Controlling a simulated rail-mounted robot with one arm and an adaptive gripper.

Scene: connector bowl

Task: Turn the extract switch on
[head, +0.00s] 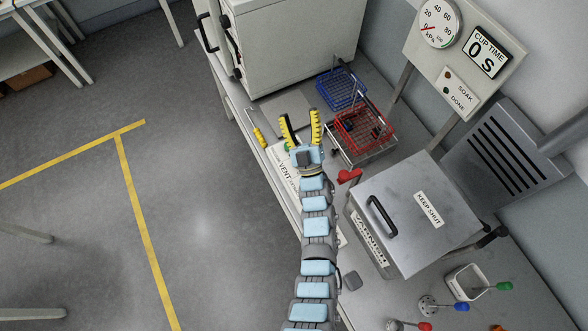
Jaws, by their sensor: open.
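My gripper (301,120) has two yellow-and-black fingers spread apart, with nothing between them. It is over the bench, near its front edge. I cannot read any label saying extract, so I cannot tell which part is the extract switch. A white panel (284,172) with partly covered lettering that includes VENT lies along the bench front, below and left of my gripper. A small green part (288,146) shows right beside my gripper's base, partly hidden by it. A red lever (349,176) sits right of my arm, by the grey lidded box; its label is not visible.
The grey box (400,235) has a black handle and a KEEP SHUT label. Blue (340,90) and red (362,128) wire baskets stand right of my gripper. A yellow-handled tool (258,134) lies left. A large white cabinet (290,45) stands behind. A gauge (440,24) hangs above.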

